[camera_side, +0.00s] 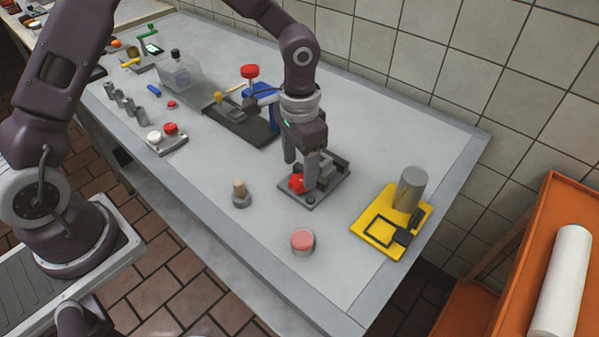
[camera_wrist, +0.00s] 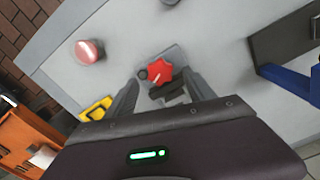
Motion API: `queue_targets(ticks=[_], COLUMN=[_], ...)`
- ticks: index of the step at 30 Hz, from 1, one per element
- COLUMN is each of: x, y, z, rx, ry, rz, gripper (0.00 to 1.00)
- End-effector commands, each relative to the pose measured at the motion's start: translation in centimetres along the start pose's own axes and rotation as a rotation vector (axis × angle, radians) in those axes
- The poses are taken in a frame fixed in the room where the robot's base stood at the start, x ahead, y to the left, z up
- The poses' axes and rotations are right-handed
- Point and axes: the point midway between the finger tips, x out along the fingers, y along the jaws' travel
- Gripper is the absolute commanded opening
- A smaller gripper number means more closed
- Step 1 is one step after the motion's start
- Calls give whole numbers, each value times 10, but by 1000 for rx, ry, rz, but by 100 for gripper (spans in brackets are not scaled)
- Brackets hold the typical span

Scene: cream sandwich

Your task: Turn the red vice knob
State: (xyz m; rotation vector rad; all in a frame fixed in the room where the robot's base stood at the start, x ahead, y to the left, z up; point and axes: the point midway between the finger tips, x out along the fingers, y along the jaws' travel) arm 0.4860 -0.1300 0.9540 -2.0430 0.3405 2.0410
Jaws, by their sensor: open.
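The red vice knob (camera_side: 297,183) sits at the front of a small grey vice (camera_side: 335,178) on the table. In the wrist view the knob (camera_wrist: 159,74) is a red lobed disc with a light mark, on the grey base plate (camera_wrist: 176,53). My gripper (camera_side: 299,170) is right above the vice, pointing down. In the wrist view my gripper (camera_wrist: 162,92) is open, with one finger on each side of the knob and a gap to each. The fingers hide part of the vice. I cannot tell whether either finger touches the knob.
A small wooden-topped peg (camera_side: 240,193) and a pink-topped round container (camera_side: 302,241) stand in front of the vice. A yellow plate (camera_side: 365,245) with a grey cylinder (camera_side: 410,188) is to the right. A blue and black device (camera_side: 262,95) stands behind left. Table between them is bare.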

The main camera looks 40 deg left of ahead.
Motion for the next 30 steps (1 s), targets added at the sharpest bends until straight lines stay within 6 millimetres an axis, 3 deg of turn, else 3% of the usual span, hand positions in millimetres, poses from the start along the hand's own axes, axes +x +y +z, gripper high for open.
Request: queue_targets(ticks=[3, 6, 15, 17, 21, 24, 30], x=[-24, -36, -40, -40, -40, -35, 3], y=[-1, -1, 0, 0, 0, 0, 0], z=[-1, 0, 0, 0, 0, 0, 1], rx=[-1, 0, 0, -49, -377, -511, -525], ry=[5, 2, 0, 0, -1, -2, -6], rz=[-2, -1, 1, 0, -1, 0, 0], gripper=[63, 63, 63, 63, 63, 63, 63])
